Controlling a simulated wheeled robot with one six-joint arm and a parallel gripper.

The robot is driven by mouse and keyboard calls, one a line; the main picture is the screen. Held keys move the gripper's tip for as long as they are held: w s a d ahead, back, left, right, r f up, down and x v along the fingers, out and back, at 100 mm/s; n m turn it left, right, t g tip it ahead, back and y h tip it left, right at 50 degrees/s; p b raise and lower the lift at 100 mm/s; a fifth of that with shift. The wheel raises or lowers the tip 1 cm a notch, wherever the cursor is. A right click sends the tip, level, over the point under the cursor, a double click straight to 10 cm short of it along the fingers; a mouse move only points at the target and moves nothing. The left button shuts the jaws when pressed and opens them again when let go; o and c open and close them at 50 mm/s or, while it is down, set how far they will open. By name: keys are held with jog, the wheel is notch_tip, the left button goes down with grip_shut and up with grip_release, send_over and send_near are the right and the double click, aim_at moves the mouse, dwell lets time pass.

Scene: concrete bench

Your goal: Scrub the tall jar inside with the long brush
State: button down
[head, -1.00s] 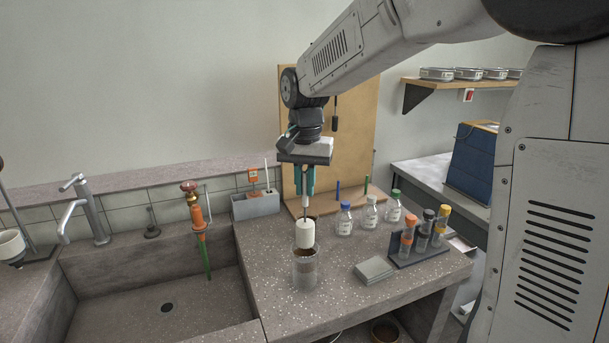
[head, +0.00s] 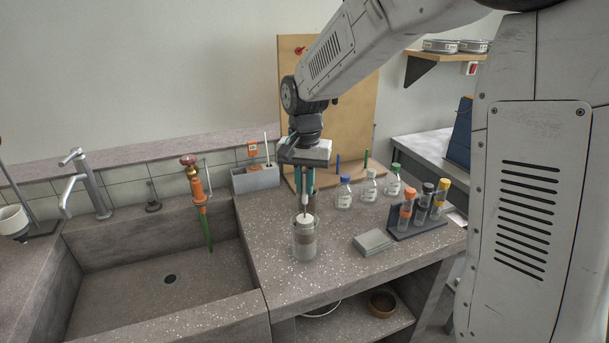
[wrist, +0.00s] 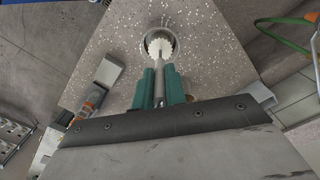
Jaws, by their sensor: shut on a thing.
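The tall jar (head: 305,251) is clear glass with a brownish band inside, standing upright near the front of the bench. The long brush (head: 304,219) has a white head, which is now mostly inside the jar with its top at the mouth. My gripper (head: 304,190) is above the jar, its teal fingers shut on the brush's handle, pointing down. In the wrist view my gripper (wrist: 160,88) holds the grey handle, and the white brush head (wrist: 159,47) sits within the round jar rim (wrist: 176,40). The lower inside of the jar is unclear.
A sink (head: 155,295) lies left of the jar. A grey pad (head: 372,242) and a rack of capped tubes (head: 418,228) stand to the right. Several capped bottles (head: 370,188) stand behind, near a wooden board (head: 355,110). A grey caddy (head: 256,180) is at the back.

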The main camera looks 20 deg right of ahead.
aim_at(305, 202)
jog(key=shift+f, duration=1.95)
jog(key=shift+r, duration=6.75)
